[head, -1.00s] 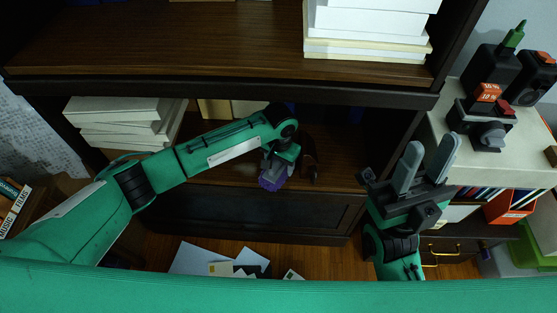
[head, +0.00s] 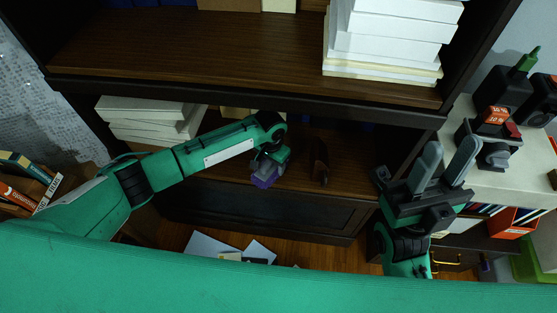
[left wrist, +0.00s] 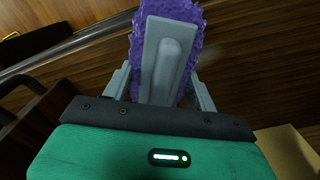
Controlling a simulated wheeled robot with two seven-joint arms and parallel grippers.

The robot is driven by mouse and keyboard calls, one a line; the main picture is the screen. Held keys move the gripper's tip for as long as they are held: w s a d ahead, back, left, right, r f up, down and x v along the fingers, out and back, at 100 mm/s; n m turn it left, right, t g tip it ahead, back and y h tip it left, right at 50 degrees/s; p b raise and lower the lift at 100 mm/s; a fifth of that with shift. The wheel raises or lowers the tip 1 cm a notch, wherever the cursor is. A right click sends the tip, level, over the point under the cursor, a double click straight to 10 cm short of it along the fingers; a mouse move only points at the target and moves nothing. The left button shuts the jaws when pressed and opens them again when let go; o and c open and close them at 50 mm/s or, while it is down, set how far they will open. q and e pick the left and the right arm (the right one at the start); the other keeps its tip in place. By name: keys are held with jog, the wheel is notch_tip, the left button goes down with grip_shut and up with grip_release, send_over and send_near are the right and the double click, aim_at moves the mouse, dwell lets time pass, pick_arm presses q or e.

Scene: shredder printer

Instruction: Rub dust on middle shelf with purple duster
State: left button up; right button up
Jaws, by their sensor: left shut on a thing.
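My left gripper (head: 268,166) is shut on the purple duster (head: 264,180) at the middle shelf (head: 345,175), left of a dark brown upright object. In the left wrist view the duster (left wrist: 192,12) shows purple bristles around a grey handle, held between the two fingers (left wrist: 160,90). The wooden shelf surface (left wrist: 255,50) lies behind it; whether the bristles touch it is unclear. A faint pale smudge shows on the wood there, but I cannot tell if it is dust. My right gripper (head: 450,147) is open and empty, to the right in front of the bookcase.
The dark brown object (head: 320,160) stands on the middle shelf close to my left gripper. A stack of white books (head: 150,115) lies at that shelf's left end. The upper shelf (head: 200,45) overhangs it. Papers (head: 215,245) lie on the floor. A side cabinet with devices (head: 495,140) stands right.

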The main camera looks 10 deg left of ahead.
aim_at(247, 167)
pick_arm(q)
jog(key=shift+a, duration=0.4)
jog(key=shift+a+p, duration=1.1)
jog(key=shift+a, duration=0.4)
jog(key=shift+a+f, duration=0.2)
jog(key=shift+a, duration=0.1)
jog(key=shift+a+r+p, duration=0.15)
jog(key=shift+a+p, duration=0.55)
jog(key=shift+a, duration=0.1)
jog(key=shift+a+p, duration=0.4)
jog(key=shift+a, duration=0.7)
notch_tip(247, 167, up, 6)
jog(key=p, duration=0.6)
jog(key=shift+w+d, duration=0.1)
jog(key=shift+d, duration=0.05)
jog(key=shift+p, duration=0.35)
